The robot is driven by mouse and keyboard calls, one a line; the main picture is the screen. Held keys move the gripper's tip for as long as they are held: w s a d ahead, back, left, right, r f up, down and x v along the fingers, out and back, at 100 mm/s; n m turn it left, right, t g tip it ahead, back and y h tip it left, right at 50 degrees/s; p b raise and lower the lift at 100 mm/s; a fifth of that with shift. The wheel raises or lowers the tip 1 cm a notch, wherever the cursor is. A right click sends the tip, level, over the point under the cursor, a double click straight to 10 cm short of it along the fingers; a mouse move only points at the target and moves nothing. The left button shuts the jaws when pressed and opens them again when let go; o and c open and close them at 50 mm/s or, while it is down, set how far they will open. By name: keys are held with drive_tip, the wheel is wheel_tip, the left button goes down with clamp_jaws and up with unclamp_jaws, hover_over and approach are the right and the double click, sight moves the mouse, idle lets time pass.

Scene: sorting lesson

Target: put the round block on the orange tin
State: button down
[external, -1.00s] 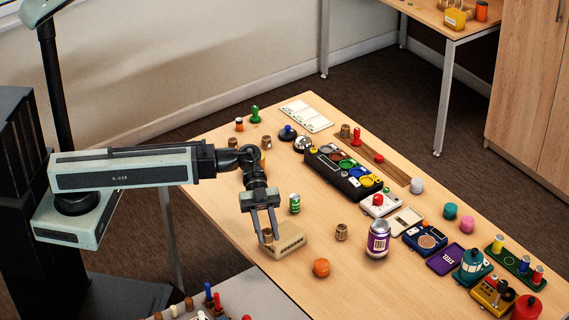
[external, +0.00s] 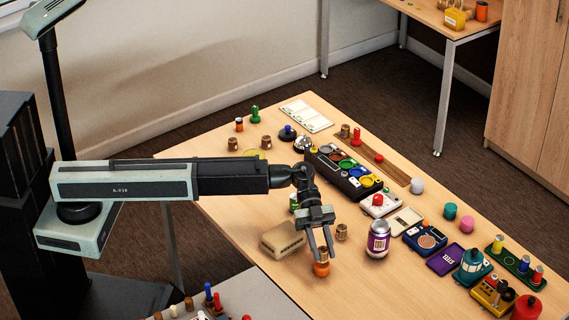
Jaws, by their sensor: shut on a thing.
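The orange tin (external: 321,269) stands near the front edge of the table. My gripper (external: 323,258) points down directly over it and is shut on a small brown wooden round block (external: 321,255). The block is right above the tin's top; I cannot tell whether it touches the tin. The fingers partly hide the block and the tin's upper edge.
A beige box (external: 283,241) lies just left of the tin. Another brown wooden piece (external: 342,232) and a purple-and-silver can (external: 378,240) stand to the right. A green can (external: 294,203) is partly hidden behind my wrist. Table left of the box is clear.

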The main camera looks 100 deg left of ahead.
drive_tip(key=shift+f, duration=0.95)
drive_tip(key=shift+r, duration=0.3)
drive_tip(key=shift+f, duration=0.25)
drive_tip(key=c, duration=1.1)
unclamp_jaws()
drive_tip(key=shift+r, duration=0.1)
drive_tip(key=shift+r, duration=0.1)
drive_tip(key=shift+s+a+r, duration=0.1)
drive_tip(key=shift+a+r, duration=0.15)
drive_tip(key=p+v, duration=0.4)
drive_tip(key=v, duration=0.7)
drive_tip(key=shift+s+a+p, duration=0.15)
drive_tip(key=shift+p, duration=0.15)
